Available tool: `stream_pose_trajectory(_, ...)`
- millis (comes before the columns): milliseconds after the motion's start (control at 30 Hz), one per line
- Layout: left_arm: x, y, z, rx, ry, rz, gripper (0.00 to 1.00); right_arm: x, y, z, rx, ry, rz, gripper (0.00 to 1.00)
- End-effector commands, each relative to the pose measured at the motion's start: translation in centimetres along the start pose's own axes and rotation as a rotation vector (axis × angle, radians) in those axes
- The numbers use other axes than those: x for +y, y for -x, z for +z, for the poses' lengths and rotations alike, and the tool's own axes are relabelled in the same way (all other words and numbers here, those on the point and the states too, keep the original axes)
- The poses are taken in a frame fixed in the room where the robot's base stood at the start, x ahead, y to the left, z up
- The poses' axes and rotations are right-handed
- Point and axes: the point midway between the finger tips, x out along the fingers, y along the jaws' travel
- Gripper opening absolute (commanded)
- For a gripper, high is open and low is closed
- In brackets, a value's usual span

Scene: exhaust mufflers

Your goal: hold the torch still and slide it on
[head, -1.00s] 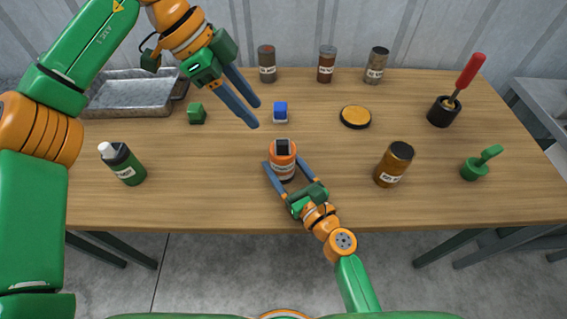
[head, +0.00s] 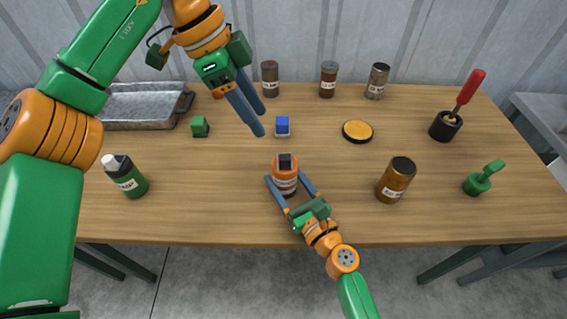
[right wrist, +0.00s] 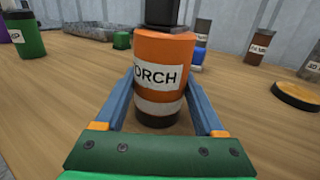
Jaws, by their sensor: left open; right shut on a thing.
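The torch (head: 285,183) is an orange cylinder with a pale label and band, upright near the table's front middle. A black block (head: 286,161) sits on its top; the right wrist view cuts this block off. My right gripper (head: 285,176) is shut on the torch's sides, coming from the front. In the right wrist view the torch (right wrist: 163,105) stands between both fingers, its label partly showing "ORCH". My left gripper (head: 261,122) is open and empty, pointing down to the right, behind and left of the torch and apart from it.
A blue cube (head: 282,127) lies behind the torch, a green cube (head: 200,127) left. A green bottle (head: 126,177) is front left, a brown jar (head: 396,180) right. A black-and-yellow disc (head: 357,131), red-handled tool (head: 468,88), green stamp-like piece (head: 482,179) and metal tray (head: 140,106) stand around.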

Motion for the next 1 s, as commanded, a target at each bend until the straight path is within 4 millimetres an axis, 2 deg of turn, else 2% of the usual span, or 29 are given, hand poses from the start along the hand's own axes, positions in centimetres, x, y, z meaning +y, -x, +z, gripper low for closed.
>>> stream_pose_trajectory(400,0.1,-9.8,0.1,0.001,0.001,0.006,0.53,0.0,0.0,0.0,0.0,0.0,0.0,0.08)
stream_pose_trajectory(600,0.0,-11.6,0.0,0.003,0.0,0.002,0.53,0.0,0.0,0.0,0.0,0.0,0.0,0.08)
stream_pose_trajectory(833,0.0,-11.7,0.0,0.003,0.001,0.002,0.53,0.0,0.0,0.0,0.0,0.0,0.0,0.08)
stream_pose_trajectory(1000,0.0,-11.7,0.1,0.003,0.001,0.002,0.07,0.0,0.0,0.0,0.0,0.0,0.0,0.08)
